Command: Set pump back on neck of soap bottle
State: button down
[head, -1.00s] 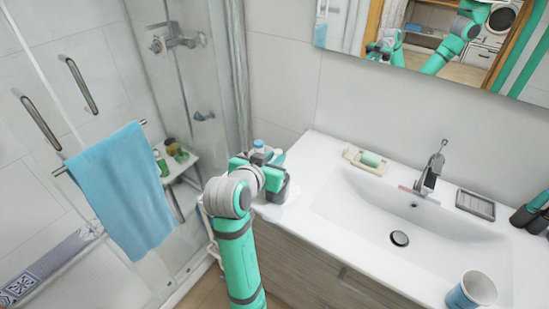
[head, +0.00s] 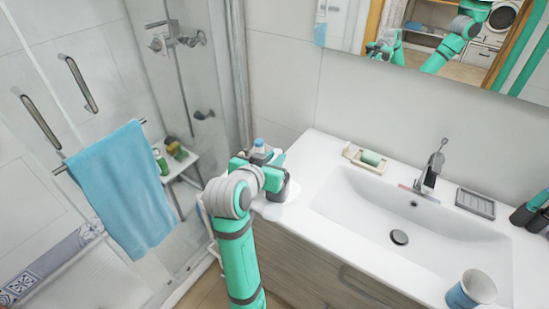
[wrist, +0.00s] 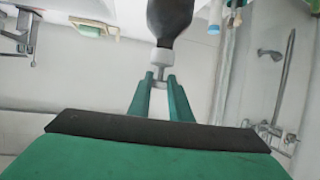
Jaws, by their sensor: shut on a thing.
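In the wrist view, the picture is upside down. My gripper (wrist: 161,82) has its two green fingers closed on the white pump (wrist: 160,57). The dark soap bottle (wrist: 170,18) is directly beyond the pump, its narrow end meeting the white collar in the picture. I cannot tell whether the pump sits on the neck or just lines up with it. In the head view, my gripper (head: 272,172) is over the left end of the counter, and its own body hides the pump and most of the bottle there.
A blue-capped bottle (head: 258,146) stands just behind my gripper. A soap dish (head: 352,155) with green soap (head: 371,158), the faucet (head: 432,170) and a grey tray (head: 475,203) line the back of the counter. A cup (head: 470,290) stands at the front right.

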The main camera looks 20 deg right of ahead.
jog(key=shift+f, duration=0.8)
dwell(1.0)
jog(key=c, duration=1.5)
grip_release()
jog(key=shift+c, duration=0.2)
jog(key=v, duration=1)
jog(key=shift+s+a+r, duration=0.15)
jog(key=shift+s+a, duration=0.1)
jog(key=shift+s, duration=0.05)
